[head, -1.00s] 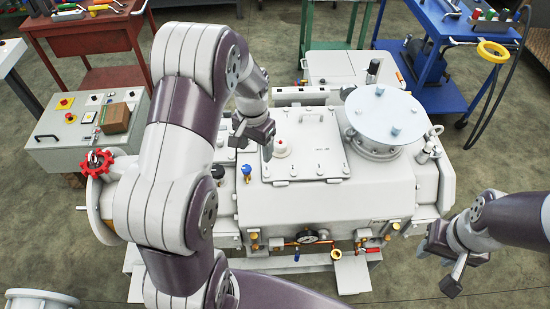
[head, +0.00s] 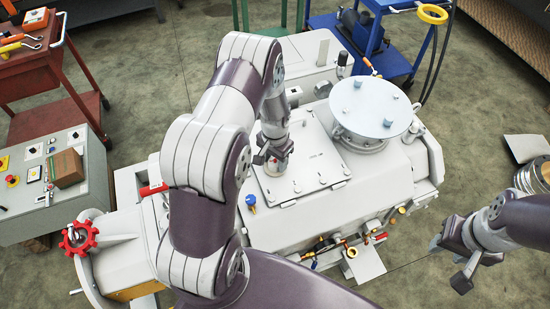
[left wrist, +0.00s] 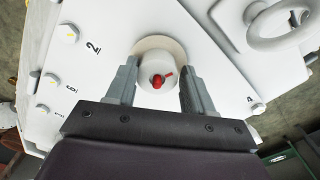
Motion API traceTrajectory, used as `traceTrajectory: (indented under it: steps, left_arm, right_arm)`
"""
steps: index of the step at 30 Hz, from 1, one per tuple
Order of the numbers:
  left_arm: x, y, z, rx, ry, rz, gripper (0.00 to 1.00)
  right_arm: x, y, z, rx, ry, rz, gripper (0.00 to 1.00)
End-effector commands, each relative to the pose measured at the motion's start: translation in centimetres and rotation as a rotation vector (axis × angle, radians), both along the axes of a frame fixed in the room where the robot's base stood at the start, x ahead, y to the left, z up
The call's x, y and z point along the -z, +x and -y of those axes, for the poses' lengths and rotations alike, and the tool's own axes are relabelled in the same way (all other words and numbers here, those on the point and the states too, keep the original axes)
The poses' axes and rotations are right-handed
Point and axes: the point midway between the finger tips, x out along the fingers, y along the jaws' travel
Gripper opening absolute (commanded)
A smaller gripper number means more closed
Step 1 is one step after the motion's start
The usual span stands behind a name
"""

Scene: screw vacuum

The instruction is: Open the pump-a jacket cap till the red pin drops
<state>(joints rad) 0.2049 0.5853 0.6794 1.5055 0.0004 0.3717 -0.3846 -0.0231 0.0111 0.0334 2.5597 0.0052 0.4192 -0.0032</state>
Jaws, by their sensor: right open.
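The white pump body (head: 310,208) fills the middle of the head view, with a flat bolted cover plate (head: 316,165) on top. In the left wrist view, a white round cap (left wrist: 157,63) sits on a pale disc on a white surface, with a red pin (left wrist: 157,81) and a small red mark on its face. My left gripper (head: 273,160) is at this cap. Its fingers (left wrist: 160,85) straddle the cap, close on both sides; whether they touch it is unclear. My right gripper (head: 449,264) is open and empty, right of the pump.
A round lid (head: 370,108) with bolts stands right of the cover plate. A red handwheel (head: 78,238) is at the pump's left end. A grey control box (head: 40,185) and red cart (head: 40,75) are left; a blue cart (head: 385,62) is behind. A grey ring handle (left wrist: 285,22) lies near the cap.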

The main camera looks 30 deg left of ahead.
Motion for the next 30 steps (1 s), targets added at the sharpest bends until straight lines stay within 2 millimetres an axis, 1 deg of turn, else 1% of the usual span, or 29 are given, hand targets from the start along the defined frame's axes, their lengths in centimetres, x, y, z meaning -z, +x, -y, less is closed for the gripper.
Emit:
traceTrajectory:
  steps: [1,3,30]
  left_arm:
    - [-0.03,0.02,-0.02,0.001,0.001,0.001,0.33]
    - [-0.05,0.03,-0.05,0.001,0.001,0.001,0.14]
    - [-0.21,0.18,-0.06,-0.03,0.001,0.005,0.13]
  right_arm:
    - [-0.01,0.0,0.0,0.0,0.0,0.0,0.43]
    - [-0.02,0.0,0.0,0.0,0.0,0.0,0.43]
    - [0.01,-0.01,0.0,0.0,0.0,0.0,0.43]
